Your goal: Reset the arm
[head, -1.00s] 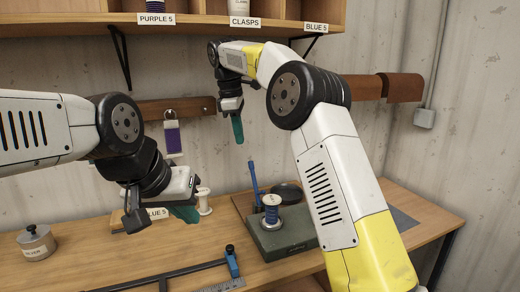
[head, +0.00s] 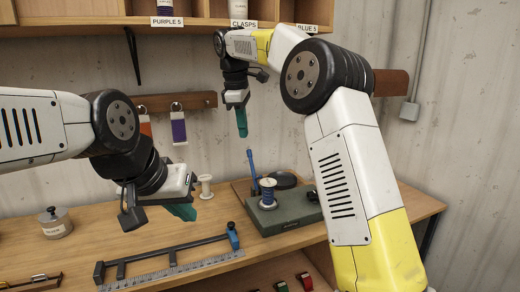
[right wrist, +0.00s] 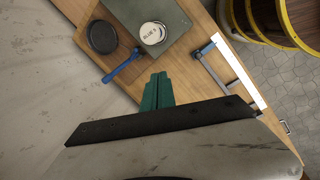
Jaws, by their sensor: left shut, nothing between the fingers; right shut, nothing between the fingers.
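My left gripper (head: 182,209), with teal fingers, is shut and empty above the workbench (head: 100,238) at left centre in the head view. My right gripper (head: 241,122) is shut and empty, pointing down in front of the wall, above the back of the bench. In the right wrist view its teal fingers (right wrist: 157,92) are together over the bench, with nothing between them. Both arms are raised clear of the bench items.
A metal ruler with a bar (head: 165,264) lies in front. A lidded tin (head: 55,222) is at left, a white spool (head: 206,187) at the back. A shelf (head: 80,22) hangs above.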

